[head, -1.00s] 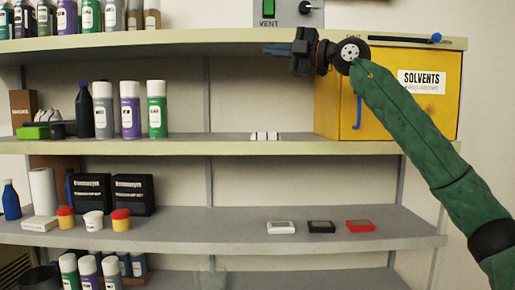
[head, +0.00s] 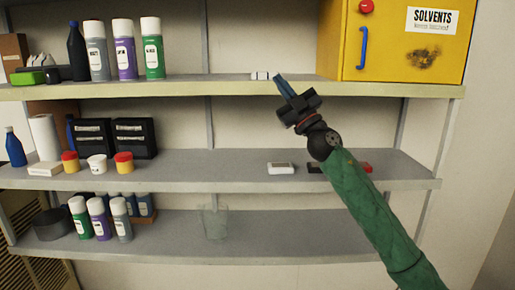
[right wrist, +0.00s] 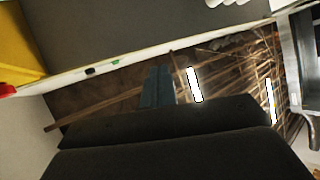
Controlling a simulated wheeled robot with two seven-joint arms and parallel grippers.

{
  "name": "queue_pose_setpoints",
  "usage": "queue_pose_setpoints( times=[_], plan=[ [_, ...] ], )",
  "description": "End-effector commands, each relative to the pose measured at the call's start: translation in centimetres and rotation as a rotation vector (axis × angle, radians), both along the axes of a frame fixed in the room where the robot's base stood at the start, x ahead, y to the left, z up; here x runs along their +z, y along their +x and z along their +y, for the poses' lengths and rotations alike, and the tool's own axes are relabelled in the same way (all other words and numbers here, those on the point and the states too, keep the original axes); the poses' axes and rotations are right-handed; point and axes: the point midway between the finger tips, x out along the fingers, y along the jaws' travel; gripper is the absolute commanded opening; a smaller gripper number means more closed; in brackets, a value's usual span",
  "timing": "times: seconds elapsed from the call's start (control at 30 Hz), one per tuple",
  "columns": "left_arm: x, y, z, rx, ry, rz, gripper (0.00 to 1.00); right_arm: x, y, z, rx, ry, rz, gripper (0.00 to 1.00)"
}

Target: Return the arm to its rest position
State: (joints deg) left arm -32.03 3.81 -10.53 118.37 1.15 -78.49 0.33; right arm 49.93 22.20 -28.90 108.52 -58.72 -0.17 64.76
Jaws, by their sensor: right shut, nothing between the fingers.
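My right gripper (head: 283,84) is shut and empty. Its blue fingers point up and left in front of the upper shelf's edge in the head view. The green-sleeved right arm (head: 372,205) comes in from the lower right and crosses in front of the middle and lower shelves. The shut blue fingers also show in the right wrist view (right wrist: 157,86), over a blurred background. My left gripper is not in view.
The yellow solvents cabinet (head: 400,62) stands on the upper shelf (head: 230,88), right of the gripper. Spray cans (head: 124,50) stand at left. A white block (head: 281,168) and a partly hidden red one (head: 366,167) lie on the middle shelf (head: 215,178). A clear cup (head: 214,222) stands below.

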Motion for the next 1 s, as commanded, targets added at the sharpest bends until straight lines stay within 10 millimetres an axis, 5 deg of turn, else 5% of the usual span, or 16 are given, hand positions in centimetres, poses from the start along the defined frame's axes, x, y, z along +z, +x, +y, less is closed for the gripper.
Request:
queue_pose_setpoints(
  times=[0.57, 1.0],
  plan=[
    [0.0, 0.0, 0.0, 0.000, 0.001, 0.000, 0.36, -20.0, -0.8, -7.0, -0.268, 0.319, 0.419, 0.00],
    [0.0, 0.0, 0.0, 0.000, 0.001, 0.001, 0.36, -37.7, -6.1, -11.7, -0.503, 0.396, 0.856, 0.00]
  ],
)
